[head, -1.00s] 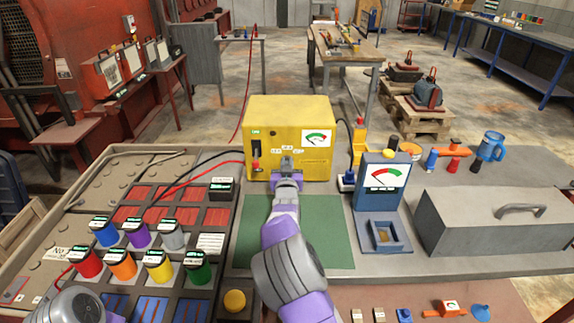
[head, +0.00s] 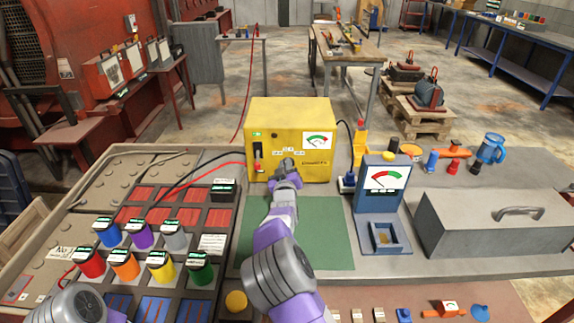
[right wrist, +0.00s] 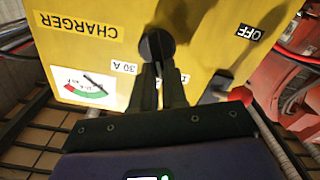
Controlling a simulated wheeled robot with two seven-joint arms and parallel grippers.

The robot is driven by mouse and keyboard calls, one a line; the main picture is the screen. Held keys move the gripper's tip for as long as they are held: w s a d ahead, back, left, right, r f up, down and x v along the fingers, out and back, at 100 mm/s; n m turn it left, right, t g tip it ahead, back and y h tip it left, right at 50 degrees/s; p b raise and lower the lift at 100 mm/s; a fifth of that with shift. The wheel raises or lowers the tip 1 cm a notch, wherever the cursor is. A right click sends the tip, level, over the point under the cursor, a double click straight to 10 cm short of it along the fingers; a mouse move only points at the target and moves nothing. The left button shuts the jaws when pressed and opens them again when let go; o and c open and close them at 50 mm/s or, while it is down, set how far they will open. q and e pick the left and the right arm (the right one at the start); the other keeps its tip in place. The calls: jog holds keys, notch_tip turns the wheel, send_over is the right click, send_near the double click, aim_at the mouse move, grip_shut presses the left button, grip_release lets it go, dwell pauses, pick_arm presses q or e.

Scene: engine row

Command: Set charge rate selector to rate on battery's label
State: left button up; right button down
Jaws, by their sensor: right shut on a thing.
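The yellow charger (head: 262,128) stands at the back of the bench, with a gauge on its front. A finger partly hides another rate label. I cannot read the knob's pointer. The battery's label cannot be picked out for certain; a white label (head: 212,243) lies among the left panels, unreadable. My left gripper is not in view.
Red and black leads run left from the charger. Several coloured pots (head: 122,264) stand on the left. A blue meter stand (head: 383,190) and a grey toolbox (head: 490,228) are on the right. The green mat (head: 325,235) is clear beside my right arm.

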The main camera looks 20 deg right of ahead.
jog(key=shift+a+f+n, duration=0.1)
jog(key=shift+a+n, duration=0.05)
jog(key=shift+n, duration=0.9)
jog(key=shift+a+f+n, duration=0.1)
jog(key=shift+a+n, duration=0.05)
jog(key=shift+n, duration=0.9)
jog(key=c, duration=1.2)
grip_release()
jog(key=shift+o, duration=0.2)
jog(key=shift+p, duration=0.3)
jog(key=p+v, duration=0.1)
jog(key=v, duration=0.6)
jog(key=shift+s, duration=0.25)
jog(key=shift+a, duration=0.1)
